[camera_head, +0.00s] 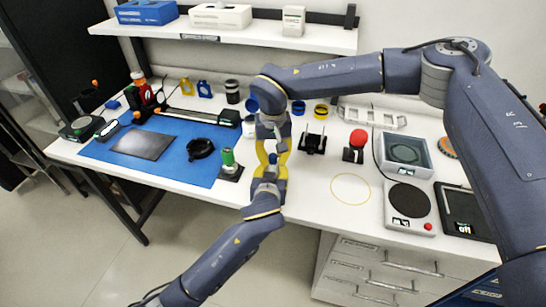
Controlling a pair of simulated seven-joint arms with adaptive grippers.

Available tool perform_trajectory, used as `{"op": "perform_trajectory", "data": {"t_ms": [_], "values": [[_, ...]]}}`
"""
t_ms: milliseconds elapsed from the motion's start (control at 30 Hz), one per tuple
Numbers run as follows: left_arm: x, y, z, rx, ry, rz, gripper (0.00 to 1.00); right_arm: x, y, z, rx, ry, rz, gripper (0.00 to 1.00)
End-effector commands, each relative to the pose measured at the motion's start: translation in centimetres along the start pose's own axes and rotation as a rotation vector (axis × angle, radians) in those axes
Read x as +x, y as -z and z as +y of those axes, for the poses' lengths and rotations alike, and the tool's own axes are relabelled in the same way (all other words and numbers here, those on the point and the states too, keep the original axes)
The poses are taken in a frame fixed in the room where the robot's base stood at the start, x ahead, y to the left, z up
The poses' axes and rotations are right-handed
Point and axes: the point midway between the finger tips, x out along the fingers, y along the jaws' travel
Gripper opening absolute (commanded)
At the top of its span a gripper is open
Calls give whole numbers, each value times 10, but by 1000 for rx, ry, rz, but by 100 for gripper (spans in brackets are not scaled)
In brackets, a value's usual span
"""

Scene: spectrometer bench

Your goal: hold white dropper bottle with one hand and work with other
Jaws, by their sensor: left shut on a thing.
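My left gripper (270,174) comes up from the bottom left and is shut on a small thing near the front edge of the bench. My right gripper (272,148) reaches down from above, and its yellow fingers meet the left gripper's. A small blue piece (273,158) shows between the two grippers; I cannot tell whether it is part of the white dropper bottle. The bottle's white body is not clearly visible and may be hidden by the fingers. Whether the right gripper is open or shut is unclear.
A blue mat (95,150) with a dark plate lies left. A green-topped item (229,160) stands just left of the grippers. A black holder (312,142), red-topped item (357,140), yellow ring (350,189) and round-plate device (408,200) are right. The shelf (270,32) holds boxes.

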Motion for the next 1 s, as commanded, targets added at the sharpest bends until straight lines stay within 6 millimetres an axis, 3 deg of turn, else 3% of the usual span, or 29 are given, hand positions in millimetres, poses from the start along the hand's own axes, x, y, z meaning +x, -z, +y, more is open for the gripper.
{"op": "perform_trajectory", "data": {"t_ms": [167,667,1000], "values": [[0,-1,0,0,0,-2,0,0,0,0,0,0,0,0],[0,-1,0,1,-1,-2,0,0,0,0,26,1,1,0],[0,-1,1,0,-2,-2,0,0,0,-1,504,3,2,0]]}}
